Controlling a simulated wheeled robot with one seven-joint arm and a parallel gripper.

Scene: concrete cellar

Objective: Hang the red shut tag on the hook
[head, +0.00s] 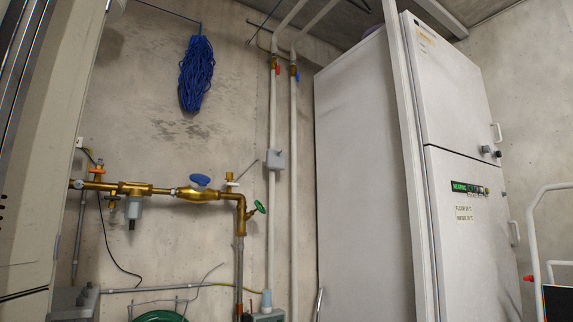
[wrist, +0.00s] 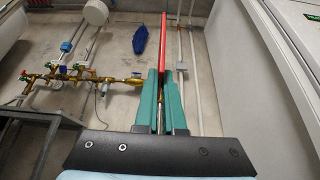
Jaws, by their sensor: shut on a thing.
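My gripper (wrist: 162,78) shows in the wrist view, with its two teal fingers closed on the red shut tag (wrist: 163,42). The tag shows as a narrow red strip, nearly edge-on, rising past the fingertips. Its face, any lettering and any hole cannot be made out. The part between the fingers is hidden. I cannot pick out the hook with certainty in either view. My gripper and the tag do not show in the head view.
Brass pipework (head: 160,190) with a blue handle and a green valve wheel runs along the concrete wall. A blue rope bundle (head: 196,75) hangs above it. Pale vertical pipes (head: 271,190) stand left of a tall white cabinet (head: 365,180). A white rail (head: 535,240) is at far right.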

